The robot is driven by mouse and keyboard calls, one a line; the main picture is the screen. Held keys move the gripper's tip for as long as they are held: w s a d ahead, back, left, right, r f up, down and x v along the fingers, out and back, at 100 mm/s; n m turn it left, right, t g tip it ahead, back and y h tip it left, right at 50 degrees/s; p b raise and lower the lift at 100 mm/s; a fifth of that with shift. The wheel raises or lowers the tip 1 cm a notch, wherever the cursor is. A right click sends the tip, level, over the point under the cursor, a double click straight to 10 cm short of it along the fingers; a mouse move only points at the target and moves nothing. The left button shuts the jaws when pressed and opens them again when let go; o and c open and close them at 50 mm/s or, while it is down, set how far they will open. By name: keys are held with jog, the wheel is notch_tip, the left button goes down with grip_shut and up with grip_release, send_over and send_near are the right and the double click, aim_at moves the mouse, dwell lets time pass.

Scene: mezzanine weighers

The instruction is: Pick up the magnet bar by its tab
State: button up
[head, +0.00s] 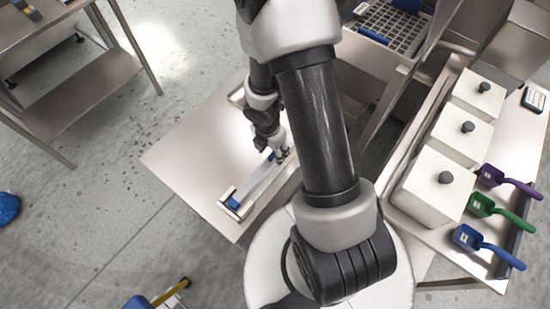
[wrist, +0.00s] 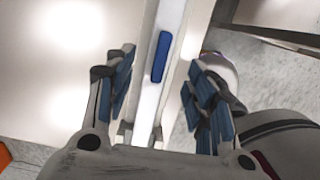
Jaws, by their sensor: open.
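A long pale bar, which looks like the magnet bar (head: 262,183), lies in a narrow holder on the steel table left of my arm. A blue block (head: 234,203) is at its near end, and some blue shows by my gripper (head: 282,154). In the wrist view a blue strip, perhaps the tab (wrist: 161,56), is on a pale lengthwise piece. My gripper (wrist: 160,82) is open, its blue-padded fingers on either side of that piece, with a gap to each. I cannot tell how high the fingertips are above it.
The steel table top (head: 185,155) is clear left of the bar. White lidded bins (head: 430,190) stand at right, with purple (head: 491,175), green (head: 482,205) and blue (head: 467,238) scoops beside them. A steel shelf stand (head: 80,95) is at far left. Speckled floor lies between.

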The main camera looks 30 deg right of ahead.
jog(key=f+b, duration=0.1)
jog(key=d+f+b, duration=0.1)
jog(key=f, duration=0.1)
jog(key=f+b, duration=0.1)
jog(key=shift+w+d+f, duration=0.2)
jog(key=shift+w+f, duration=0.15)
jog(key=shift+r, duration=0.1)
grip_shut()
dwell(0.8)
